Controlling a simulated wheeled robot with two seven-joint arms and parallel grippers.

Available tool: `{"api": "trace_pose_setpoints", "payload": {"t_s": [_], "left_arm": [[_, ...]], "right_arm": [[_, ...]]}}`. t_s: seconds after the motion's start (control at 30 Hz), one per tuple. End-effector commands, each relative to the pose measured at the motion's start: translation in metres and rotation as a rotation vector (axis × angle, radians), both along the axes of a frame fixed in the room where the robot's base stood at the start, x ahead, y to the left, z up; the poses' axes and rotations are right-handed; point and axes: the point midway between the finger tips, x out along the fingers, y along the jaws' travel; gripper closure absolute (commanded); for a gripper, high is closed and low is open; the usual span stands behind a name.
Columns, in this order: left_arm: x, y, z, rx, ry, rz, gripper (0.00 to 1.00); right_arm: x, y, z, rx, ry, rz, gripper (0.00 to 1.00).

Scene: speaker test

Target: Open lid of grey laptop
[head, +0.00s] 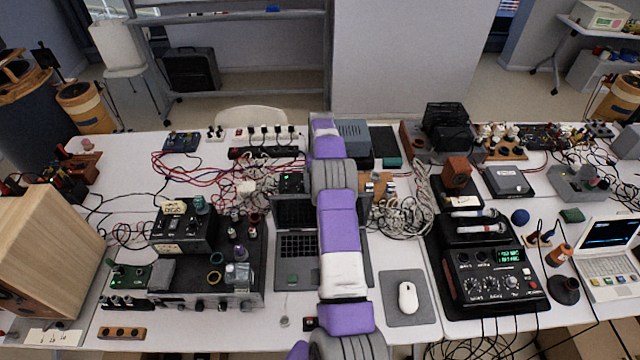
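A grey laptop (296,246) lies on the white table at the middle. Its keyboard deck shows to the left of my arm, and a strip of it shows on the right. A dark panel behind the keys looks like its raised lid (291,211); the lid's angle is hard to tell. My purple, white and grey arm rises from the bottom edge across the laptop and hides its middle. No fingertips of either gripper can be made out.
A mouse (407,297) on a grey pad (404,314) lies right of the laptop. A black mixer (490,280) and a white laptop (608,283) with a lit screen stand farther right. Black boxes (215,285) stand close on the left. Cables (402,215) clutter the back.

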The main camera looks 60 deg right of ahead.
Motion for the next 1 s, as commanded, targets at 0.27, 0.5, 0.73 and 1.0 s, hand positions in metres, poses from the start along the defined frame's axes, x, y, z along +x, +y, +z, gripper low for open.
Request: {"api": "trace_pose_setpoints", "payload": {"t_s": [0.27,0.5,0.73,1.0], "left_arm": [[0.000,0.000,-0.001,0.000,0.000,0.000,0.57],[0.000,0.000,0.000,0.000,0.000,0.000,0.57],[0.000,0.000,0.008,0.000,0.000,0.000,0.57],[0.000,0.000,0.012,0.000,0.000,0.000,0.57]], "right_arm": [[-0.001,0.000,-0.002,0.001,0.007,-0.002,0.11],[0.005,-0.007,0.033,-0.003,0.001,-0.001,0.11],[0.009,-0.012,0.062,-0.003,-0.001,-0.002,0.11],[0.010,-0.014,0.074,-0.002,-0.002,-0.001,0.11]]}}
